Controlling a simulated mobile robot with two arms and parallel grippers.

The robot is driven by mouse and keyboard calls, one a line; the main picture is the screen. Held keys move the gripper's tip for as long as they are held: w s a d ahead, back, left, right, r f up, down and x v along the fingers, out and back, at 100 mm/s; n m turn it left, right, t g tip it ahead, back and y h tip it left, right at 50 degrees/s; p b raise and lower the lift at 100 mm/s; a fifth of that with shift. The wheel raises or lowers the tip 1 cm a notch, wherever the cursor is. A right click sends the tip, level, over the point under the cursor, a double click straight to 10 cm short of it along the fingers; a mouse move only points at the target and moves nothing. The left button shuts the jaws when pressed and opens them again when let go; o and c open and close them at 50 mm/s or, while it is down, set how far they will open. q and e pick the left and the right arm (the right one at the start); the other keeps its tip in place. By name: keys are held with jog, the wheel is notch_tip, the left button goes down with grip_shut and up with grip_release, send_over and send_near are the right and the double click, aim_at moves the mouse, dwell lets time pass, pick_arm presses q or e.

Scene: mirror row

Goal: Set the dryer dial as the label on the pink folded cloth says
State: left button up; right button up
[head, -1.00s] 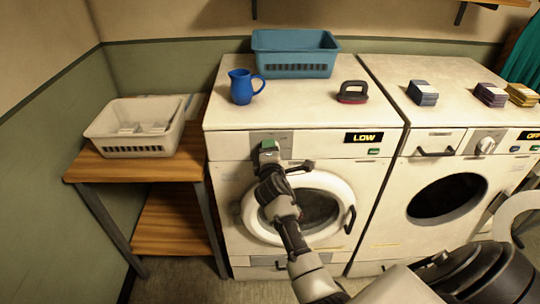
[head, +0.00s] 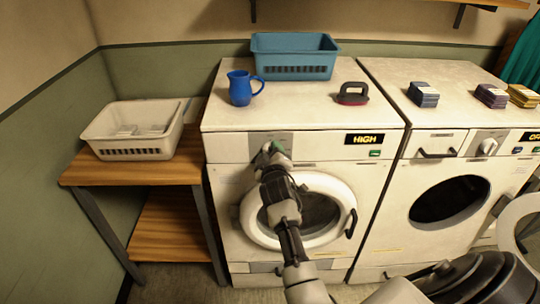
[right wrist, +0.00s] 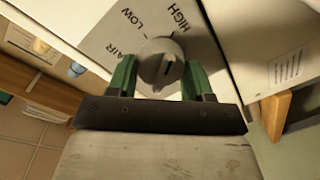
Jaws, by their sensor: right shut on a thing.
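The dryer dial (right wrist: 160,62) is a grey knob on a plate printed AIR, LOW and HIGH in the right wrist view. My right gripper (head: 270,150) is at the left dryer's panel, its green fingers on both sides of the knob, shut on it. In the head view the gripper mostly hides the dial. The dryer's display (head: 365,138) reads HIGH. My left gripper is not in view.
A bluish stack (head: 423,93) and a yellow one (head: 522,95) flank the purplish stack. A white basket (head: 134,153) sits on the wooden table (head: 140,172).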

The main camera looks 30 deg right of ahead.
jog(key=shift+f+m, duration=0.1)
jog(key=shift+m, duration=0.5)
jog(key=o, duration=0.9)
